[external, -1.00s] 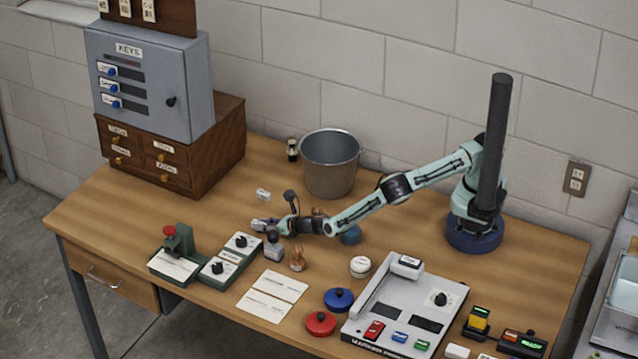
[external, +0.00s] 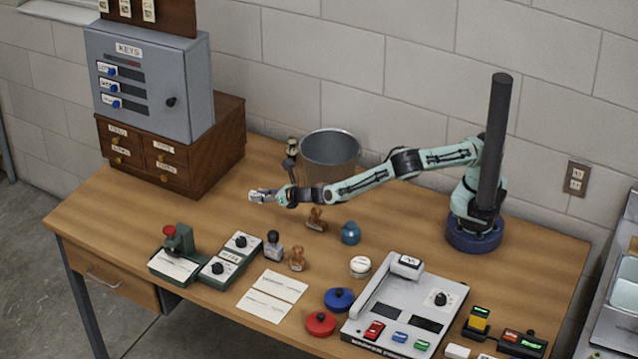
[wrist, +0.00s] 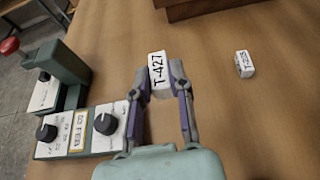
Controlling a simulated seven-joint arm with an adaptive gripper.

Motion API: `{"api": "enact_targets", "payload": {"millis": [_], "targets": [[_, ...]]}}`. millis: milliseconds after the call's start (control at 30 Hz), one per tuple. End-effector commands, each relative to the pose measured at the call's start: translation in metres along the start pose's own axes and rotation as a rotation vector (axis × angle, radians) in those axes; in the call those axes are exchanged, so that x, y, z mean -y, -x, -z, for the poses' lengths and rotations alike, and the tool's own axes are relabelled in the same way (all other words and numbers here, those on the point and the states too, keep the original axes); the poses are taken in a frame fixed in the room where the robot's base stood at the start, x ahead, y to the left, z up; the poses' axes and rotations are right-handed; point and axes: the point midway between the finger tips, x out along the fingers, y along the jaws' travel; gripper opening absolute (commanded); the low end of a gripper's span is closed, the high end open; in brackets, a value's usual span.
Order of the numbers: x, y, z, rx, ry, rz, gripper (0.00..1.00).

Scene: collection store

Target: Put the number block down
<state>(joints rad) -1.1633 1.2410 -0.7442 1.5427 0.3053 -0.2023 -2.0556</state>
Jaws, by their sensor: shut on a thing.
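In the external view, my gripper and the block appear raised above the table, left of the metal bucket. A second white block, with a label I cannot fully read (wrist: 244,64), lies on the table to the right of the held block in the wrist view. In the external view this second block is not clearly visible.
A green device with dials (external: 232,255) and a red-knobbed press (external: 178,245) stand at the front left. Wooden drawers (external: 190,155) and a bucket (external: 330,155) stand behind. Stamps (external: 273,245) sit nearby. Bare wood (external: 150,205) lies before the drawers.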

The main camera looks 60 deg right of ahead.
Motion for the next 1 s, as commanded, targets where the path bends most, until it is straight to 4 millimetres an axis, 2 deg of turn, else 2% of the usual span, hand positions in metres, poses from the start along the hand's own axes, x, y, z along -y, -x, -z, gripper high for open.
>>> {"api": "enact_targets", "payload": {"millis": [133,200,267,400,467,567,667,800,900,1000], "targets": [[-0.018,0.013,-0.037,0.005,-0.005,-0.015,0.00],[-0.024,0.027,-0.067,0.008,-0.010,-0.012,0.00],[-0.021,0.041,-0.093,0.006,-0.017,0.003,0.00],[0.006,0.078,-0.149,0.002,-0.045,0.069,0.00],[0.026,0.095,-0.168,0.000,-0.058,0.107,0.00],[0.067,0.124,-0.190,-0.004,-0.088,0.179,0.00],[0.116,0.155,-0.197,-0.007,-0.117,0.259,0.00],[0.185,0.194,-0.181,-0.007,-0.154,0.363,0.00],[0.221,0.212,-0.163,-0.004,-0.173,0.414,0.00],[0.244,0.223,-0.147,-0.003,-0.184,0.449,0.00]]}}
